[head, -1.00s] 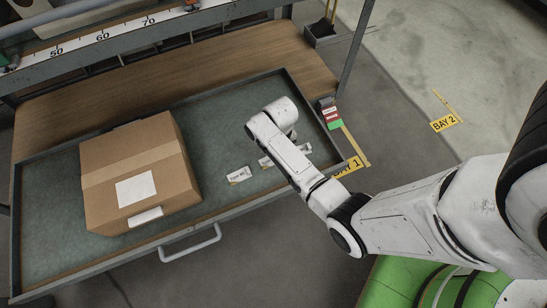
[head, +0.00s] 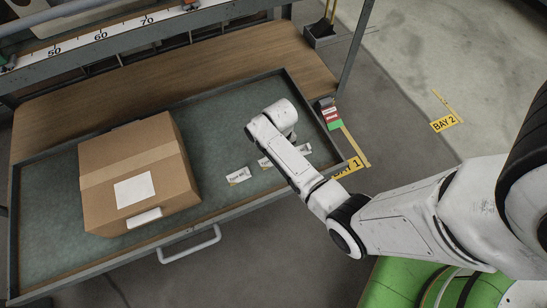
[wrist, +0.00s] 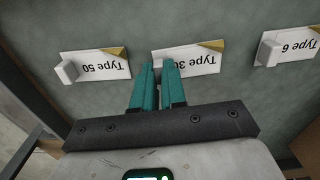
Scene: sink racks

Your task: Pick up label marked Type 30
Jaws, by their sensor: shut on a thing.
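The Type 30 label (wrist: 205,56) is a white card with a gold corner and upside-down text, in the middle of the wrist view. My gripper (wrist: 158,66) has its two teal fingers close together on the near edge of this label, where its raised tab is hidden between them. The label appears to lie on the grey-green drawer floor. In the head view my arm covers most of the middle label (head: 265,162), and the fingers are hidden under the wrist.
In the wrist view, a Type 50 label (wrist: 100,66) lies left and a label starting "Type 6" (wrist: 290,49) lies right, each with a raised white tab. A cardboard box (head: 105,170) fills the drawer's left part. The drawer (head: 60,270) has raised rims.

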